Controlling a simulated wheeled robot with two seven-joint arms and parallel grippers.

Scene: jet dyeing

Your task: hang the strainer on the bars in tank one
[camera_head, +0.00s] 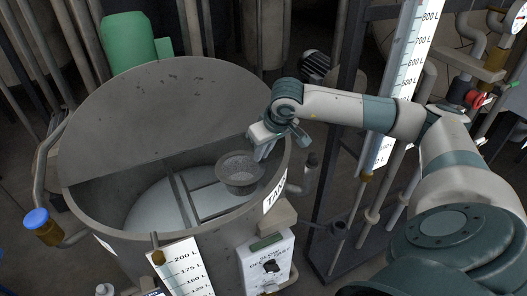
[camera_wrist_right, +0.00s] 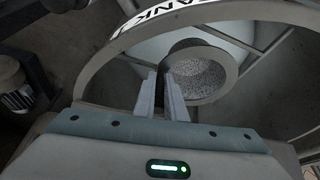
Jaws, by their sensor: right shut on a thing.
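The strainer (camera_head: 240,172) is a grey round basket with a mesh bottom, held over the right part of the open tank (camera_head: 75,200), inside its rim as seen from the head. My right gripper (camera_head: 264,151) is shut on the strainer's rim at its right side. In the right wrist view the fingers (camera_wrist_right: 172,98) meet the near-left edge of the strainer (camera_wrist_right: 205,75). The bars (camera_head: 186,200) cross inside the tank, above pale liquid. The strainer appears next to the bars; I cannot tell whether it touches them. My left gripper is not in view.
The tank's lid (camera_head: 150,115) stands raised at the back. A control box (camera_head: 266,262) and a level scale (camera_head: 185,270) are on the tank's front. A tall level scale (camera_head: 408,60) and a dark frame post (camera_head: 343,130) stand to the right, close to my right arm.

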